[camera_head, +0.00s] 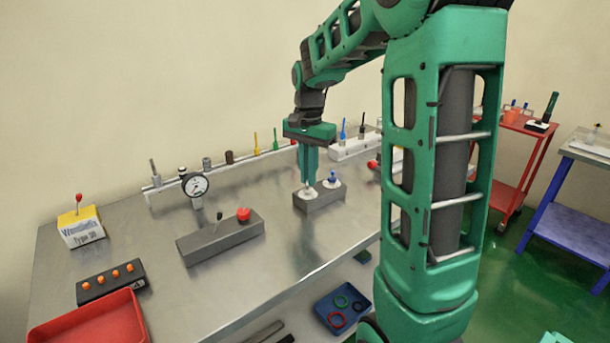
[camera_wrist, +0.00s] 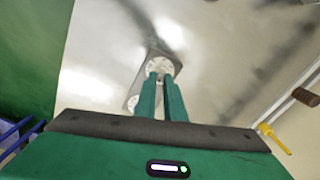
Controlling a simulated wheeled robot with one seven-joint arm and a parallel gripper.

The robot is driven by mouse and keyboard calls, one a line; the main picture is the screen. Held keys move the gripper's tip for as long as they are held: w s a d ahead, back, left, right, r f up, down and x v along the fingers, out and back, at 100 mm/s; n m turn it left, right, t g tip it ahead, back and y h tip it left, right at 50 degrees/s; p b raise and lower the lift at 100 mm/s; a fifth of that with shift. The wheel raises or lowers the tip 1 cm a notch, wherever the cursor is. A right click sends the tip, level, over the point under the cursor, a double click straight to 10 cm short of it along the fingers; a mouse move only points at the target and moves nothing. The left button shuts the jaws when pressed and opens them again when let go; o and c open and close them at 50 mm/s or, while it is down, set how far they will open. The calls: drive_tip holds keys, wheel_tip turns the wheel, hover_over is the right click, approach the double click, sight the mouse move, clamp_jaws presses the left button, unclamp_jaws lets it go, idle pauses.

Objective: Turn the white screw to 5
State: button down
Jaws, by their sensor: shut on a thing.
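A grey block (camera_head: 318,202) stands on the metal table and carries two round white dials. The white screw (camera_head: 306,191) sits on the block's left dial. A blue screw (camera_head: 332,175) stands on the right dial. My gripper (camera_head: 308,183) points down from above and is shut on the white screw. In the wrist view my green fingers (camera_wrist: 163,77) meet over a white dial (camera_wrist: 160,66) on the block; the fingers hide the screw itself. The second dial (camera_wrist: 133,103) shows to the lower left there. I cannot read the number that the screw points to.
A grey block with a red knob (camera_head: 243,214) lies left of my gripper. A pressure gauge (camera_head: 196,185) and a rail of coloured tools stand behind. A red tray (camera_head: 93,322) and a yellow box (camera_head: 82,227) are at the left. Bare table surrounds the dial block.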

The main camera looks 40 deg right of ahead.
drive_tip(key=shift+w+a+r, duration=0.1)
drive_tip(key=shift+w+a, duration=0.05)
drive_tip(key=c, duration=1.8)
unclamp_jaws()
drive_tip(key=shift+c, duration=0.2)
wheel_tip(320, 180, up, 11)
drive_tip(key=shift+f, duration=0.2)
drive_tip(key=s+a+f+n, duration=0.1)
drive_tip(key=s+f+n, duration=0.2)
drive_tip(key=s, duration=1.1)
drive_tip(key=s+a+f+n, duration=0.2)
drive_tip(key=s+f+n, duration=0.2)
drive_tip(key=s+f, duration=0.6)
drive_tip(key=s, duration=0.4)
drive_tip(key=shift+f, duration=0.3)
